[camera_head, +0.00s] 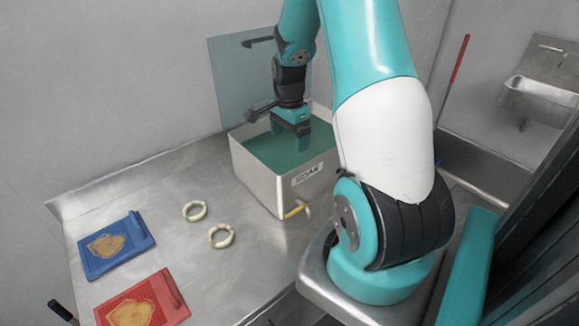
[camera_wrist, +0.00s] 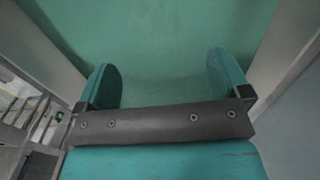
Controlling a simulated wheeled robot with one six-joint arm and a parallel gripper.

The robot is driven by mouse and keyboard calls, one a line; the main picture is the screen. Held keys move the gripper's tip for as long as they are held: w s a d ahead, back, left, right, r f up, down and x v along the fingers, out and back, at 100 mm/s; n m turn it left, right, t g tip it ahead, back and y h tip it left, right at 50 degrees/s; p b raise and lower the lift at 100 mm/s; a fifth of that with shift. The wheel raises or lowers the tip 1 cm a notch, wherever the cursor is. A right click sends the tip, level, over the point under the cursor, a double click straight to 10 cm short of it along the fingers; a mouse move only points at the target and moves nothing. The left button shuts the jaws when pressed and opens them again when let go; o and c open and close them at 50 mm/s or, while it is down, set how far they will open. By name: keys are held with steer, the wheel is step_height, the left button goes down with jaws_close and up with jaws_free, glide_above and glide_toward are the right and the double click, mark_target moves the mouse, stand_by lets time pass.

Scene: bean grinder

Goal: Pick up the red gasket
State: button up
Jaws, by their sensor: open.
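No red gasket shows in either view. My gripper (camera_head: 293,138) points down inside the metal bin marked SOAK (camera_head: 262,188), with its fingers at or just in the murky green liquid (camera_head: 270,150). In the wrist view my gripper (camera_wrist: 164,78) has its two teal fingers wide apart with nothing between them but green liquid. Anything below the liquid is hidden. Two cream rings, one farther back (camera_head: 194,211) and one nearer (camera_head: 221,236), lie flat on the steel counter left of the bin.
A blue tray (camera_head: 93,262) and a red tray (camera_head: 172,308), each with a tan patch, lie at the counter's left. A yellow-handled tap (camera_head: 295,211) sticks out of the bin's front. The bin walls surround my gripper. A sink (camera_head: 545,98) is at the far right.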

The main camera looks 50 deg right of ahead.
mark_target(289, 170)
step_height(289, 170, down, 9)
steer(key=shift+f+p, duration=0.15)
steer(key=shift+p, duration=0.85)
steer(key=shift+c, duration=0.3)
steer(key=c, duration=1)
